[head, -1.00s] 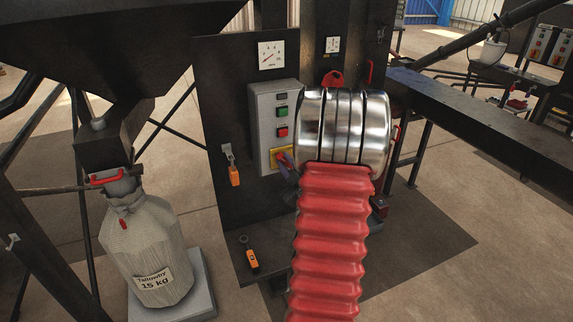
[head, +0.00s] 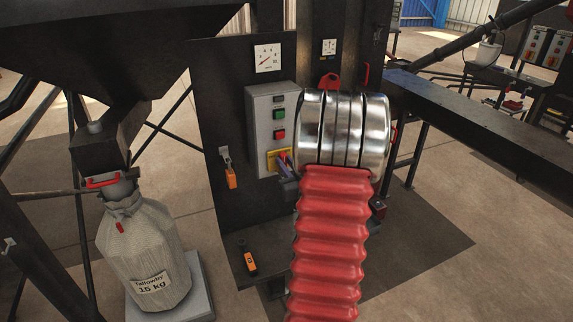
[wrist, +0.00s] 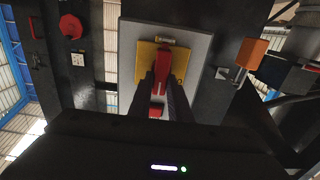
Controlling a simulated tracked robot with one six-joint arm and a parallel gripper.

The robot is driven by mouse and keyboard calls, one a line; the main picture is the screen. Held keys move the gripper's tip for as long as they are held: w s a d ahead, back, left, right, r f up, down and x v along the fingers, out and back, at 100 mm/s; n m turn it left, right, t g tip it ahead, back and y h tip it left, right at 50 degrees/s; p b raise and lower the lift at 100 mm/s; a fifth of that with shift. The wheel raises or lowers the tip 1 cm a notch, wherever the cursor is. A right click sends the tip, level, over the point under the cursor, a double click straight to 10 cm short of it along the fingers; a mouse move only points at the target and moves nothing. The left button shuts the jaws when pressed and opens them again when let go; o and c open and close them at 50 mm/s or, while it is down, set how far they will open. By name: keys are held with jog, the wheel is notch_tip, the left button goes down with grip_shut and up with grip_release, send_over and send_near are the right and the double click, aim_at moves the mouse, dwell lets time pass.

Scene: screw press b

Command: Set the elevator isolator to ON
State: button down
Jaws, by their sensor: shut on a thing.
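A rotary isolator with a red handle (wrist: 163,64) on a yellow plate (wrist: 180,58) sits on the front of a grey control box (head: 259,120). I cannot read a label naming it. My gripper (wrist: 162,82) is shut on the red handle, one dark finger on each side, in the wrist view. The handle lies roughly along the fingers there; its exact setting cannot be told. In the head view the yellow plate (head: 272,160) shows low on the box, with the fingertips at it; my arm hides part of this area.
A dial gauge (head: 267,58) is above the box, with green and red buttons on it. An orange padlock (head: 231,178) hangs to the left and another orange tag (head: 250,262) lies below. A filled sack (head: 148,255) stands left. A dark beam (head: 490,125) runs right.

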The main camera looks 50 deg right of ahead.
dwell(0.4)
jog(key=c, duration=1.6)
grip_release()
jog(key=shift+c, duration=0.2)
jog(key=shift+s, duration=0.2)
jog(key=v, duration=1.3)
jog(key=shift+s+a, duration=0.15)
jog(key=shift+s, duration=0.05)
